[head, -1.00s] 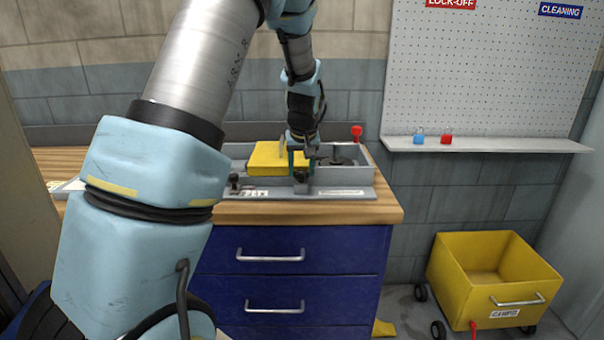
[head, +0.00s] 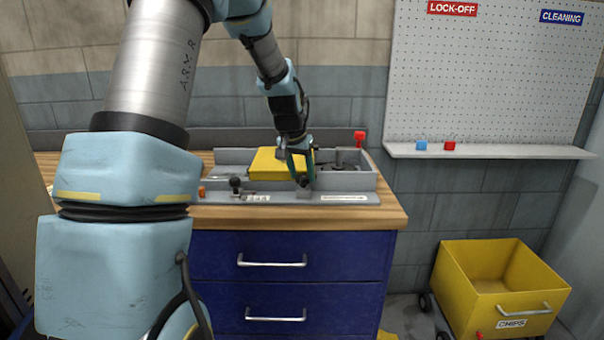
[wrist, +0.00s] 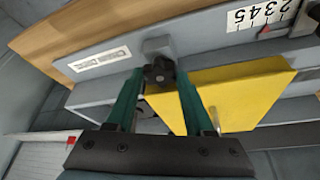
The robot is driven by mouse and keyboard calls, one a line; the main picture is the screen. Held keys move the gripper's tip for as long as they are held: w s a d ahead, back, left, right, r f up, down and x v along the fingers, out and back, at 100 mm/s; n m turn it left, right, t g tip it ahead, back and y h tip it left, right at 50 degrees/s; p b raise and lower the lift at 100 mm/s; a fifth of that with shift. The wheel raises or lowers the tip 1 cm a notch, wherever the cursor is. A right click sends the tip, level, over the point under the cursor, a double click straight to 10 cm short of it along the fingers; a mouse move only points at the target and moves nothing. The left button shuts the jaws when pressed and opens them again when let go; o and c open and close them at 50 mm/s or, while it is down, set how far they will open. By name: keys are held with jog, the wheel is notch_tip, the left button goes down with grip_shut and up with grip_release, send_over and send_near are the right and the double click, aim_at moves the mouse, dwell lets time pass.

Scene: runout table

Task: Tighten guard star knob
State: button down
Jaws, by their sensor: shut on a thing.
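The guard star knob (wrist: 160,74) is a dark lobed knob at the front of the machine, on a grey bracket (wrist: 158,46). In the wrist view it sits between the tips of my gripper's two green fingers. My gripper (head: 303,180) is shut on the knob, and in the head view the fingers partly hide it. The yellow guard (head: 268,165) lies beside and behind the knob; in the wrist view it is a yellow plate (wrist: 240,95) right next to the fingers.
The grey machine bed (head: 345,198) stands on a wooden bench top (head: 390,217) over blue drawers (head: 290,243). A second dark knob (head: 236,183) is to the left. A red knob (head: 359,137) stands at the back right. A yellow chips cart (head: 500,285) is on the floor at right.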

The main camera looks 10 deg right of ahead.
jog(key=c, duration=0.5)
grip_release()
jog(key=shift+c, duration=0.2)
jog(key=b+v, duration=0.2)
jog(key=v, duration=0.8)
jog(key=shift+r, duration=0.4)
jog(key=shift+s+a, duration=0.1)
